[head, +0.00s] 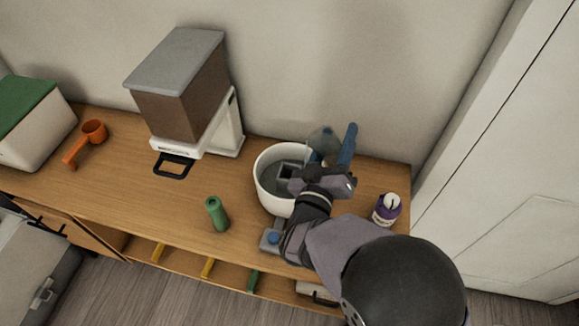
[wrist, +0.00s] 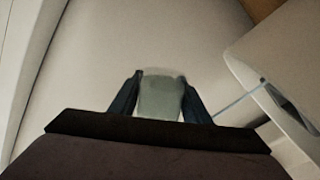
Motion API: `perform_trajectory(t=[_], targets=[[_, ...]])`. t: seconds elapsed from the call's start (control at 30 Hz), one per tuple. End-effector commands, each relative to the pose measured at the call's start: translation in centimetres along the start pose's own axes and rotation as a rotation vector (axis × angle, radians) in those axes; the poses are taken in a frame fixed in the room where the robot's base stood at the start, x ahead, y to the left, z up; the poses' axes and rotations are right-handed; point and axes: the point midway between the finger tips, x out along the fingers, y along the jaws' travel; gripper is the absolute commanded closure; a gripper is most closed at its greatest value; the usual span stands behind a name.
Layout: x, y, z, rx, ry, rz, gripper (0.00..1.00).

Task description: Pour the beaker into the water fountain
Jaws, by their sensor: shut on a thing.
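The beaker (wrist: 160,98) is clear greenish glass and sits between the two dark blue fingers of my gripper (wrist: 161,92) in the wrist view. In the head view the beaker (head: 318,139) shows faintly beside the blue fingers of my gripper (head: 334,148), partly hidden by them. My gripper is shut on it. The water fountain (head: 262,190) is a white round bowl with a grey inside, left of my gripper and partly covered by my wrist. Its white side (wrist: 285,65) shows at the right of the wrist view. The beaker's contents and tilt cannot be told.
A green cylinder (head: 216,214) stands left of the fountain. A purple bottle with a white top (head: 387,209) stands near the right edge. A brown-and-white dispenser (head: 185,95), an orange scoop (head: 86,140) and a green-lidded box (head: 35,125) are further left. The wall is close behind.

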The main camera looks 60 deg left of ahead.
Motion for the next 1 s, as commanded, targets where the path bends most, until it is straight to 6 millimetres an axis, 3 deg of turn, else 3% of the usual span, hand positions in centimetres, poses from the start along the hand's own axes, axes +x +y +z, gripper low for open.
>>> perform_trajectory(t=[1.0], targets=[[0.0,0.2,-1.04,-0.143,0.027,0.007,0.8]])
